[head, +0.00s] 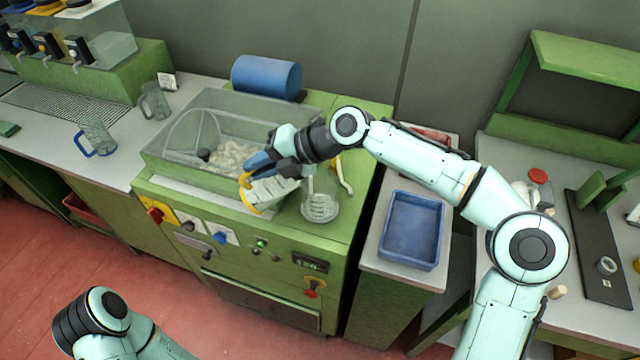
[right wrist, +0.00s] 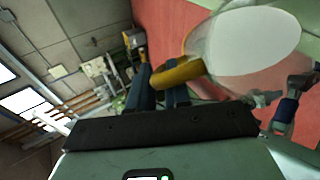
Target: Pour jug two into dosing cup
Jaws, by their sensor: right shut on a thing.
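A clear ribbed jug with a yellow handle (head: 273,191) is held tilted on its side above the front of the green machine. My right gripper (head: 254,171) is shut on its yellow handle. In the right wrist view the yellow handle (right wrist: 179,73) lies at the fingers, with the jug's pale round end (right wrist: 258,44) beyond. A clear cup-like vessel (head: 319,207), perhaps the dosing cup, stands on the machine top just right of the jug. I cannot tell whether anything is flowing. My left arm shows at the bottom left, but its gripper is out of view.
The green machine (head: 222,270) has a clear-lidded bin (head: 190,130) with pale pieces inside. A blue-handled jug (head: 96,138) and a grey-handled jug (head: 155,102) stand on the left counter. A blue roll (head: 266,77) lies behind. A blue tray (head: 413,229) sits to the right.

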